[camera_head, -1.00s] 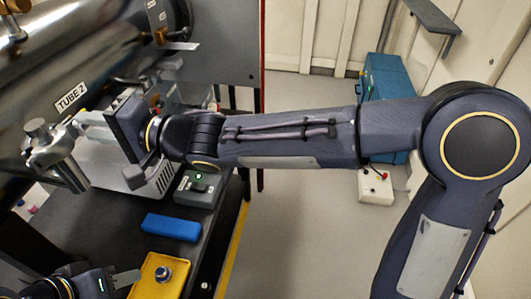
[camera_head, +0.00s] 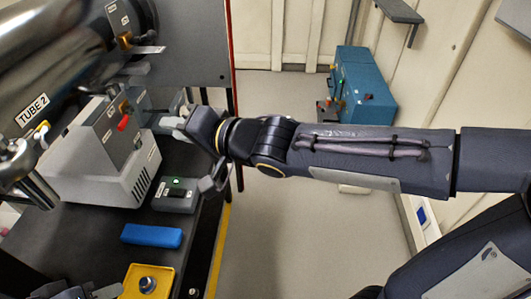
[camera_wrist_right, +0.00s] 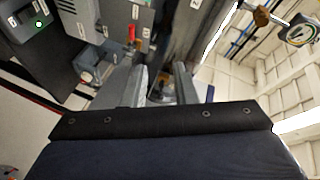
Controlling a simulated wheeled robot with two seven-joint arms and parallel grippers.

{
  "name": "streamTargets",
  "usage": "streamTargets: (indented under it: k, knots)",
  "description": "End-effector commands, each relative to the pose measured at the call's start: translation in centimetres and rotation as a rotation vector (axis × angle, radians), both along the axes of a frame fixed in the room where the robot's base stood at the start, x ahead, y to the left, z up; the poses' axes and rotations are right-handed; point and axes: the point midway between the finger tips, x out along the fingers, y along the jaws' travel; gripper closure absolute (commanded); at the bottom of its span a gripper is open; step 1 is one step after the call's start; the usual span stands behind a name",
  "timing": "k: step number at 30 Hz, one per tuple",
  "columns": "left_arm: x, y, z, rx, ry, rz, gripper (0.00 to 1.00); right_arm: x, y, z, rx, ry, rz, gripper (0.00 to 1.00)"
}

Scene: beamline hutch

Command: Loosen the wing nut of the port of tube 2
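The steel tube with the "TUBE 2" label (camera_head: 31,109) runs across the upper left of the head view. Its metal port fitting (camera_head: 22,172) is below the label, cut by the left edge. My left gripper (camera_head: 92,292) is at the bottom edge, partly cut off.
A grey box with a red switch (camera_head: 101,148) stands on the dark bench between port and right gripper. A small controller with a green light (camera_head: 175,194), a blue block (camera_head: 152,235) and a yellow tray (camera_head: 133,284) are nearer.

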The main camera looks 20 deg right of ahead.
Motion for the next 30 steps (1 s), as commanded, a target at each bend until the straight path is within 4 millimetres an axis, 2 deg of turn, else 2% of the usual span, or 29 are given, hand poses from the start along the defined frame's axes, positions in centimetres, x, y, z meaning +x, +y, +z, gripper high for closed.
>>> streamTargets:
  k: [10, 18, 24, 30]
  knots:
    - [0.0, 0.0, -0.7, 0.0, 0.0, 0.0, 0.64, -0.1, -6.6, -2.8, -0.201, 0.0, -0.137, 0.75]
    - [0.0, 0.0, -1.1, 0.0, 0.0, 0.0, 0.64, -1.4, -11.3, -5.2, -0.353, 0.035, -0.207, 0.75]
    - [0.0, 0.0, -1.3, 0.0, 0.0, 0.0, 0.64, -2.6, -14.0, -6.7, -0.438, 0.067, -0.233, 0.75]
    - [0.0, 0.0, -1.4, 0.0, 0.0, 0.0, 0.64, -3.3, -15.2, -7.5, -0.482, 0.089, -0.239, 0.75]
